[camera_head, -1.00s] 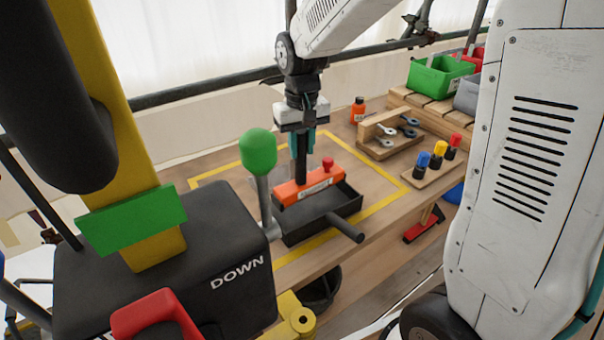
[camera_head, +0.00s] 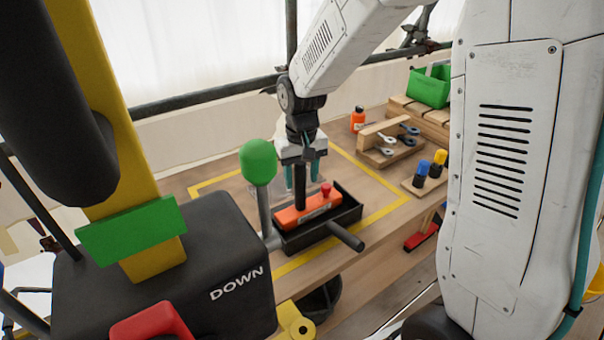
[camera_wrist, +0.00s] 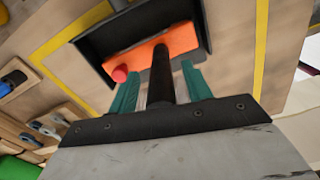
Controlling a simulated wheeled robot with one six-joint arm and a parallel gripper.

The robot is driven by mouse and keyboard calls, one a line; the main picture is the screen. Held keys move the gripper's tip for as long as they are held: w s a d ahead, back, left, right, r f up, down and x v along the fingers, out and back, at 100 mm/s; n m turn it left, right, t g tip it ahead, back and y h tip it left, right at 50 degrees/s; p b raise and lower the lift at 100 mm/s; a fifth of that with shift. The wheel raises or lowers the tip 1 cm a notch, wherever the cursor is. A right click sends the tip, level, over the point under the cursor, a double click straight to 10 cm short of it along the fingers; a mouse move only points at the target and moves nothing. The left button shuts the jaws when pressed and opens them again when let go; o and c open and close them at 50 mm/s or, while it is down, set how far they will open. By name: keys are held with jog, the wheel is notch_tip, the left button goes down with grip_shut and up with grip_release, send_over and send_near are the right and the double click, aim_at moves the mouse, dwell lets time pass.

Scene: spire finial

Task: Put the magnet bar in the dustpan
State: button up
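The magnet bar (camera_head: 293,216) is an orange bar with an upright black handle and a red knob. It sits inside the black dustpan (camera_head: 322,234), low between its walls. In the wrist view the bar (camera_wrist: 187,40) also lies within the dustpan (camera_wrist: 93,46). My gripper (camera_head: 302,182) is above the bar, its teal fingers apart on either side of the black handle. In the wrist view my gripper (camera_wrist: 160,74) shows gaps between both fingers and the handle. The bar's underside is hidden.
A green-knobbed lever (camera_head: 259,165) stands just left of the dustpan. A black box marked DOWN (camera_head: 200,270) is at front left. A wooden tool holder (camera_head: 378,150), an orange bottle (camera_head: 357,120) and a green bin (camera_head: 430,86) are to the right.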

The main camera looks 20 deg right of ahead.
jog(key=shift+r, duration=0.1)
notch_tip(320, 180, up, 12)
jog(key=shift+r, duration=0.1)
jog(key=s+d+r, duration=0.1)
jog(key=s, duration=1.2)
jog(key=s+d+r+t, duration=0.1)
jog(key=s+d, duration=0.1)
jog(key=s, duration=1.2)
jog(key=shift+d+r, duration=0.15)
